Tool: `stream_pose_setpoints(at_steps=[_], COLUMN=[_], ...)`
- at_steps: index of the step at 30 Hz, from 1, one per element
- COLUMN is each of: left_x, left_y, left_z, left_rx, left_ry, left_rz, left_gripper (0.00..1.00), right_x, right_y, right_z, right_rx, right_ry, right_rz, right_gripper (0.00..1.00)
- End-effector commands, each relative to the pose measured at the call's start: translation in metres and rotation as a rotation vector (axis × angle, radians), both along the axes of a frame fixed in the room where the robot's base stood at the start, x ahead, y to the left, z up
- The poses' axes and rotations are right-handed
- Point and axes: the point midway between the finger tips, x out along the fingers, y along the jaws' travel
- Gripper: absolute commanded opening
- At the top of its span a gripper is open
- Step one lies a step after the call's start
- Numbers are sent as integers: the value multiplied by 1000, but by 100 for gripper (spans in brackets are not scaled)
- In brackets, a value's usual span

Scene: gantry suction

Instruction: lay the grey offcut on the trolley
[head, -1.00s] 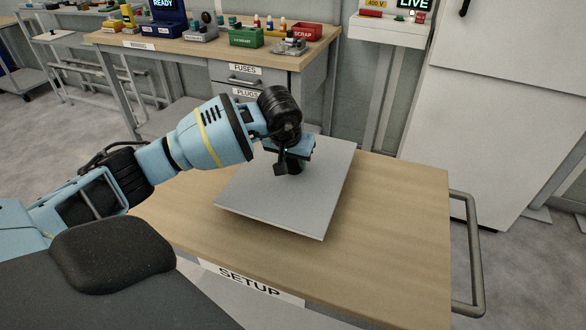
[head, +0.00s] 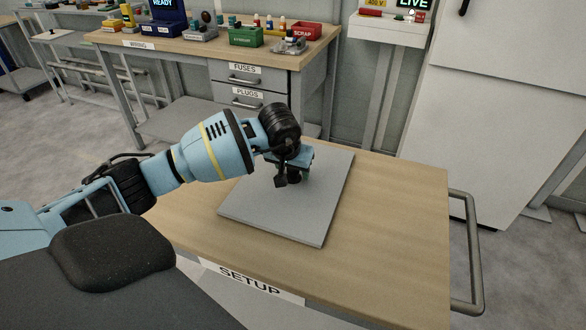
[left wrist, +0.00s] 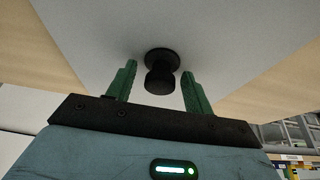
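The grey offcut (head: 285,212) is a flat square sheet lying on the wooden top of the trolley (head: 390,225), which has a SETUP label on its front edge. A black suction cup with a knob (left wrist: 162,75) stands on the sheet; in the head view it is a small dark shape (head: 294,178) partly hidden by my gripper. My left gripper (head: 293,165) is just above the knob. In the left wrist view its green fingers (left wrist: 159,68) are apart, one on each side of the knob, with a gap on both sides. My right gripper is out of view.
The trolley has a metal handle (head: 470,255) on its right side. The right part of its top is bare. Behind it stands a workbench (head: 195,62) with drawers, a green bin (head: 245,37) and a red scrap bin (head: 306,31). A white cabinet (head: 480,130) is at the right.

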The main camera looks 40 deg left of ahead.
Motion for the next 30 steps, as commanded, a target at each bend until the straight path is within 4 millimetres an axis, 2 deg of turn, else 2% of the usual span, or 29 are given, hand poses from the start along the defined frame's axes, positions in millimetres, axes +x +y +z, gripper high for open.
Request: stream_pose_setpoints(at_steps=[5, 10, 21, 27, 30], left_x=[0, -3, -29, -40, -43], left_y=[0, -1, -8, -11, -12], left_z=[1, 14, 79, 104, 110], left_rx=[0, 1, 1, 1, 0], left_ry=[0, -4, -5, -2, -1], left_rz=[0, -1, -1, -1, 0], left_gripper=[52, 52, 52, 52, 52], right_x=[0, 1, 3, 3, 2], right_y=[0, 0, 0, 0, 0], right_z=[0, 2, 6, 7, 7], right_rx=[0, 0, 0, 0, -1], right_ry=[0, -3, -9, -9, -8], right_rz=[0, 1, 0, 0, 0], right_gripper=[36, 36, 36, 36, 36])
